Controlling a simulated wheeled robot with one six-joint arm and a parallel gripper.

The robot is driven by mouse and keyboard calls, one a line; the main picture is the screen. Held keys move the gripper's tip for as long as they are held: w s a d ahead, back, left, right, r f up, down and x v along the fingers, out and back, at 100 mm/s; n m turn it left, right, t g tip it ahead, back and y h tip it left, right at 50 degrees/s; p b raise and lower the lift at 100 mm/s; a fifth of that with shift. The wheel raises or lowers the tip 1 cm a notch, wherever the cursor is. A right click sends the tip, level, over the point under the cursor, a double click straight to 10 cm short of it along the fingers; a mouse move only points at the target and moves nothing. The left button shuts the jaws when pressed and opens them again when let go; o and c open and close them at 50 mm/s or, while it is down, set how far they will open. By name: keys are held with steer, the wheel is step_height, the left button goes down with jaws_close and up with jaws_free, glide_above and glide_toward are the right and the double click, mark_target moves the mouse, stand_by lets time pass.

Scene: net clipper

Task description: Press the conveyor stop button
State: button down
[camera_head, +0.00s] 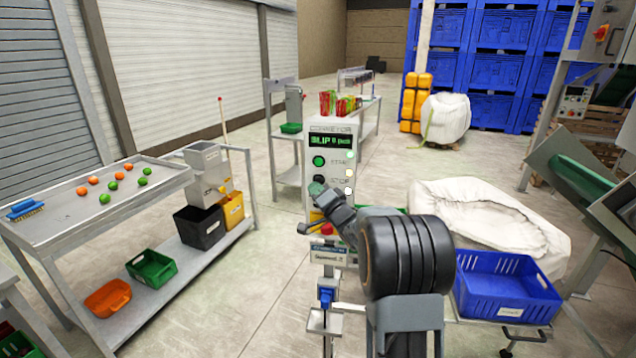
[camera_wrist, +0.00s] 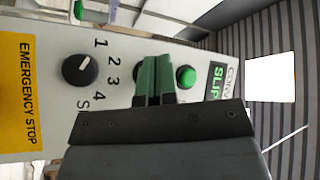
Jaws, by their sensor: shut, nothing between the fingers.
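The conveyor control box (camera_head: 343,142) stands upright ahead of me, with a lit green display (camera_head: 331,141). A green start button (camera_head: 319,161) sits below the display, and the dark stop button (camera_head: 319,178) sits below that. My gripper (camera_head: 316,188) is shut and empty, its tips at the panel by the stop button. In the wrist view the green fingertips of my gripper (camera_wrist: 156,62) cover most of the stop button; a dark edge of it (camera_wrist: 140,72) shows beside them. The green button (camera_wrist: 186,77) is clear of the fingers. I cannot tell whether the tips touch the stop button.
A black selector knob (camera_wrist: 80,70) and the yellow emergency stop label (camera_wrist: 16,90) are on the same panel. A red button (camera_head: 327,229) is lower on the box. A metal table (camera_head: 95,210) stands left, a blue crate (camera_head: 507,290) right. Open floor lies between.

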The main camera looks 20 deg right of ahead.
steer(key=shift+w, duration=0.1)
stand_by(0.7)
steer(key=shift+w+d, duration=0.25)
steer(key=shift+w+d, duration=0.25)
steer(key=shift+w, duration=0.1)
stand_by(0.9)
stand_by(0.4)
steer(key=shift+s+a, duration=0.5)
steer(key=shift+s, duration=0.2)
steer(key=shift+b, duration=0.3)
steer(key=shift+s+a+b, duration=0.35)
steer(key=shift+s+a, duration=0.4)
steer(key=shift+s, duration=0.3)
steer(key=shift+s+a+b, duration=0.35)
steer(key=shift+s+a, duration=0.35)
steer(key=shift+s, duration=0.3)
